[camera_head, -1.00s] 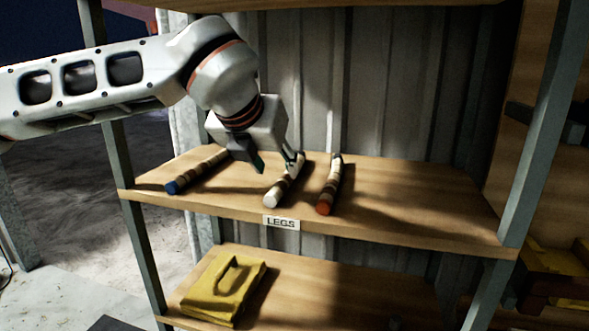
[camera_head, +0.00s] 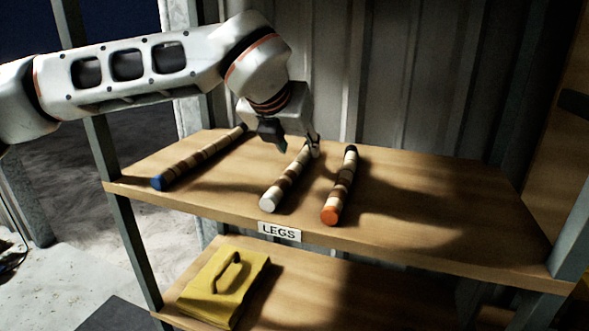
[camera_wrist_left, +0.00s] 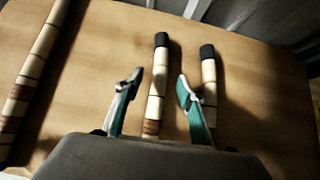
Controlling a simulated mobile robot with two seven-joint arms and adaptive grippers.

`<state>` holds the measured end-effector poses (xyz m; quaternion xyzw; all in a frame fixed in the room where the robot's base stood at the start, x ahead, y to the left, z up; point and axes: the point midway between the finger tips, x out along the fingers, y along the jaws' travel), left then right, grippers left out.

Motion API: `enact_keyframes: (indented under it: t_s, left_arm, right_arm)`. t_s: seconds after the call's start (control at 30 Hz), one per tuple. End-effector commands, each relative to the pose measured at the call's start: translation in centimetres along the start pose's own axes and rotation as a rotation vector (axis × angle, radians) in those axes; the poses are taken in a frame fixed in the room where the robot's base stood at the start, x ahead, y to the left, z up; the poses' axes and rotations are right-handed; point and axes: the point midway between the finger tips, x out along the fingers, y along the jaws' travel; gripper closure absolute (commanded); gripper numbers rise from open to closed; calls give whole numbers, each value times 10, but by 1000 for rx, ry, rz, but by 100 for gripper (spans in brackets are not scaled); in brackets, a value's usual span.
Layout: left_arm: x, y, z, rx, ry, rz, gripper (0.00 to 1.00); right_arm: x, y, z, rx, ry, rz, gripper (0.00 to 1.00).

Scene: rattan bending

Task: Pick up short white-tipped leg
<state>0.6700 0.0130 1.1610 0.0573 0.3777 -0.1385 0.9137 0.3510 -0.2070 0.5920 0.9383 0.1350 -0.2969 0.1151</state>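The white-tipped leg (camera_head: 282,187) lies on the shelf as the middle one of three banded legs, its white end toward the front edge. In the left wrist view this leg (camera_wrist_left: 158,75) shows between my two fingers, with a dark far end. My left gripper (camera_head: 298,147) is open over the leg's far part, with one finger on each side. The wrist view also shows the open, green-padded fingers (camera_wrist_left: 158,90), with a gap on both sides of the leg. The gripper body hides the leg's near end there. My right gripper is not in view.
A blue-tipped leg (camera_head: 200,158) lies to the left. An orange-tipped leg (camera_head: 341,188) lies close on the right, near the right finger in the wrist view. The shelf (camera_head: 440,215) is bare farther right. A yellow object (camera_head: 222,287) sits on the lower shelf.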

Motion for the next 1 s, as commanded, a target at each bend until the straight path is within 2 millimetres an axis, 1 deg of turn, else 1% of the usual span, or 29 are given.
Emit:
enact_keyframes:
  t_s: [0.03,0.2,0.3,0.47,0.5,0.57,0.6,0.63,0.67,1.0]
  left_arm:
    - [8,0,-3,0,5,1,61]
    - [33,0,-4,-2,3,1,61]
    - [39,0,-4,-1,1,0,61]
    - [39,0,-3,-1,0,0,61]
    - [39,0,-3,-1,1,0,64]
    - [39,0,-3,-1,1,0,79]
    - [39,0,-3,-1,1,0,90]
    - [39,0,-3,-1,1,1,97]
    - [39,0,-3,-1,1,1,100]
    - [37,0,-1,-2,0,1,100]
  right_arm:
    - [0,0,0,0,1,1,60]
    - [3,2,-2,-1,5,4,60]
    - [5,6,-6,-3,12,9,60]
    - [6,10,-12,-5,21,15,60]
    - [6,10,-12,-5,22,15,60]
    - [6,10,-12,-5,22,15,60]
    - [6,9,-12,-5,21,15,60]
    - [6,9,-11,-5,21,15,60]
    - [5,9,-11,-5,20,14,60]
    - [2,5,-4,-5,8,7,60]
